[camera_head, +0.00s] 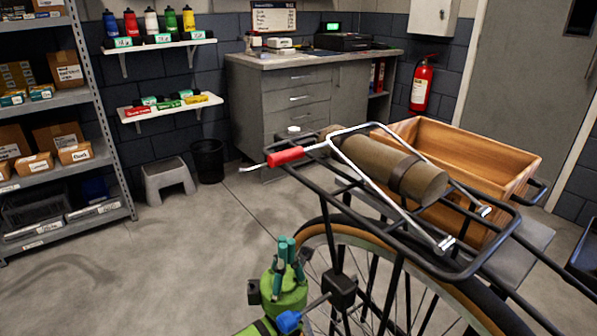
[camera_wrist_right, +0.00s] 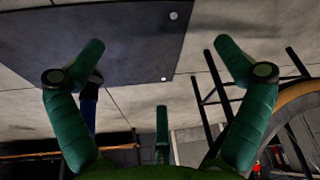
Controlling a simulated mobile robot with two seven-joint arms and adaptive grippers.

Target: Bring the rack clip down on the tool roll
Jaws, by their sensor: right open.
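The rack clip (camera_head: 378,188) is a silver wire frame with a red grip (camera_head: 286,156) at its left end. It is joined to the black bike rack (camera_head: 440,262) at the right. Its crossbar passes over the left end of the brown tool roll (camera_head: 425,182); I cannot tell whether it touches. The strapped roll lies on the rack. My right gripper (camera_wrist_right: 160,75) is open and empty in the right wrist view.
A wooden crate (camera_head: 490,150) stands behind the roll. Shelving (camera_head: 95,100) stands at left, with a grey step stool (camera_head: 168,176). The floor between is clear.

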